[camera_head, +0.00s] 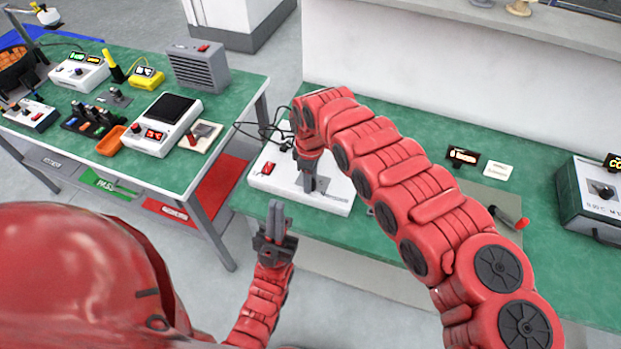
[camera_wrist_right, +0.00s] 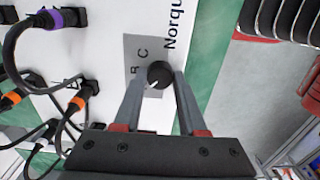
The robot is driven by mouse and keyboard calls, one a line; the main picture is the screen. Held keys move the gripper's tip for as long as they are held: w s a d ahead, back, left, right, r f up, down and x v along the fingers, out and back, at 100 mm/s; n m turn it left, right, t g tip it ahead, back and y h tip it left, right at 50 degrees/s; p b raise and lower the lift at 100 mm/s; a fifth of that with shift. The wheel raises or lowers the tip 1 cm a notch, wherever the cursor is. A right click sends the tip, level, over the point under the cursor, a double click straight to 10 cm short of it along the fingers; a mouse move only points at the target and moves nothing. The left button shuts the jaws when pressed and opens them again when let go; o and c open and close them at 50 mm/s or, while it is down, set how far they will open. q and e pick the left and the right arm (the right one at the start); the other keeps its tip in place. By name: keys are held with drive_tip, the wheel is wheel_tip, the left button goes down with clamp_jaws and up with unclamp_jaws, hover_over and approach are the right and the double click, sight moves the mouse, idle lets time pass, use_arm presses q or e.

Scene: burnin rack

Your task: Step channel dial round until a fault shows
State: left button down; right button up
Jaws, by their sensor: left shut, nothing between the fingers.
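The white tester box (camera_head: 335,203) stands on the green bench, under my right gripper (camera_head: 311,190). In the right wrist view the black channel dial (camera_wrist_right: 159,72) sits on a grey plate (camera_wrist_right: 133,50) with the letters B and C showing. Its pale pointer mark faces down and left in that view. The right gripper's fingers (camera_wrist_right: 161,88) lie against both sides of the dial, with no clear gap. Part of the plate is hidden by a finger. My left gripper (camera_head: 275,218) is shut and empty in front of the bench. I see no readable fault display on the box.
Black cables with orange and purple collars (camera_wrist_right: 88,88) plug in beside the dial. A red switch (camera_head: 267,168) is at the box's left. A red-handled tool (camera_head: 521,223) and a grey instrument (camera_head: 590,195) are further right. The left bench holds several devices.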

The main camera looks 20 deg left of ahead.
clamp_jaws()
drive_tip(key=shift+m, duration=0.4)
drive_tip(key=m+b, duration=0.1)
drive_tip(key=m, duration=0.1)
drive_tip(key=shift+f+m, duration=0.1)
drive_tip(key=shift+m, duration=0.2)
drive_tip(key=m+b, duration=0.1)
drive_tip(key=m, duration=0.4)
drive_tip(key=shift+m, duration=0.3)
drive_tip(key=o, duration=0.7)
unclamp_jaws()
